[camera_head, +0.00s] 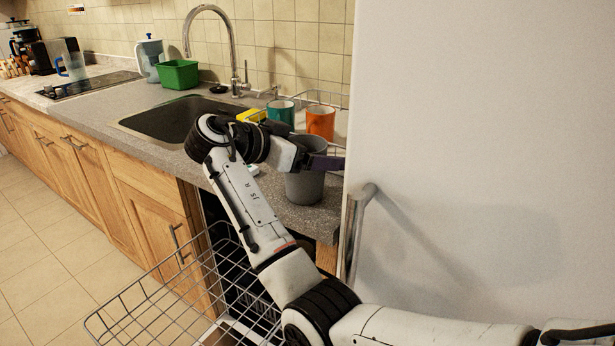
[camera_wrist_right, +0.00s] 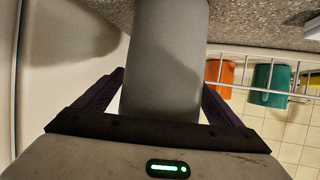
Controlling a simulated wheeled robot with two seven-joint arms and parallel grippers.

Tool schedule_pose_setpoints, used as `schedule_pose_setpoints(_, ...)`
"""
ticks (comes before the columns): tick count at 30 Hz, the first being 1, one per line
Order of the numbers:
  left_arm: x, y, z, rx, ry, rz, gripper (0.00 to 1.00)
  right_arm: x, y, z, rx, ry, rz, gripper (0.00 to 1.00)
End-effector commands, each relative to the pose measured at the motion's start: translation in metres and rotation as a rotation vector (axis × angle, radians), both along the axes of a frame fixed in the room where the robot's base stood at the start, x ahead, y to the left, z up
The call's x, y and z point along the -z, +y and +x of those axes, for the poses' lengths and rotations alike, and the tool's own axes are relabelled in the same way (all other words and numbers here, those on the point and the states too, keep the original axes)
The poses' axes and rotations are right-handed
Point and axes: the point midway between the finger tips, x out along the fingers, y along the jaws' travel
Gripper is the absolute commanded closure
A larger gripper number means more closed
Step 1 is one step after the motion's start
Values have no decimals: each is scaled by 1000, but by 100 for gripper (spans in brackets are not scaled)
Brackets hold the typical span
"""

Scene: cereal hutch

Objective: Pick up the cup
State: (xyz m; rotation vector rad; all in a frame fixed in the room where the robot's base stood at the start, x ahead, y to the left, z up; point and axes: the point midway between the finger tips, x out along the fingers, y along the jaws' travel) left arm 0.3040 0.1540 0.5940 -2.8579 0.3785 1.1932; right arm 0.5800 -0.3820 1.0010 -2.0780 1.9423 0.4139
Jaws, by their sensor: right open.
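A grey cup (camera_head: 305,187) stands on the countertop near its right end, beside the tall white panel. In the wrist view the grey cup (camera_wrist_right: 166,60) lies between the two dark purple fingers of my right gripper (camera_wrist_right: 162,80). The jaws are open, one finger on each side. I cannot tell whether either finger touches the cup. A teal cup (camera_head: 281,111) and an orange cup (camera_head: 320,121) stand behind, in a wire rack. My left gripper is not in view.
The white panel (camera_head: 480,120) with a metal handle (camera_head: 355,225) stands close on the right. A pulled-out wire basket (camera_head: 170,300) is below the counter. The sink (camera_head: 175,118), tap (camera_head: 233,60) and green tub (camera_head: 178,74) are to the left.

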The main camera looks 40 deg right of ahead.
Motion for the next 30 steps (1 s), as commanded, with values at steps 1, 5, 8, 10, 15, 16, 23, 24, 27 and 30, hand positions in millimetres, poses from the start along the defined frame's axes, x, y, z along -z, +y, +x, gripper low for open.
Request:
schedule_pose_setpoints(1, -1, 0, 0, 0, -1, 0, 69, 0, 0, 0, 0, 0, 0, 11)
schedule_pose_setpoints(5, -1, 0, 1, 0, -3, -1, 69, 0, 0, 0, 0, 0, 0, 31)
schedule_pose_setpoints(8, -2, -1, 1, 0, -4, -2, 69, 0, 0, 0, 0, 0, 0, 48)
schedule_pose_setpoints(10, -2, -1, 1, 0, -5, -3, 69, -1, 0, 0, 0, -1, -1, 55)
schedule_pose_setpoints(15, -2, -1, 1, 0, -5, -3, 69, -1, 0, 0, 0, -1, 0, 56)
schedule_pose_setpoints(16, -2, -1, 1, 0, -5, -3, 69, -1, 1, 0, -1, -1, -1, 56)
schedule_pose_setpoints(23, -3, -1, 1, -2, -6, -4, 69, -30, 1, 0, 0, -7, -1, 56)
schedule_pose_setpoints(24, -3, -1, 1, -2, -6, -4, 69, -39, 1, 1, 0, -7, -1, 56)
schedule_pose_setpoints(27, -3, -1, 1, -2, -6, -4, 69, -60, 0, 0, 0, -5, -1, 56)
schedule_pose_setpoints(30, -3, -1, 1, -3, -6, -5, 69, -78, 0, 0, 0, -5, -1, 56)
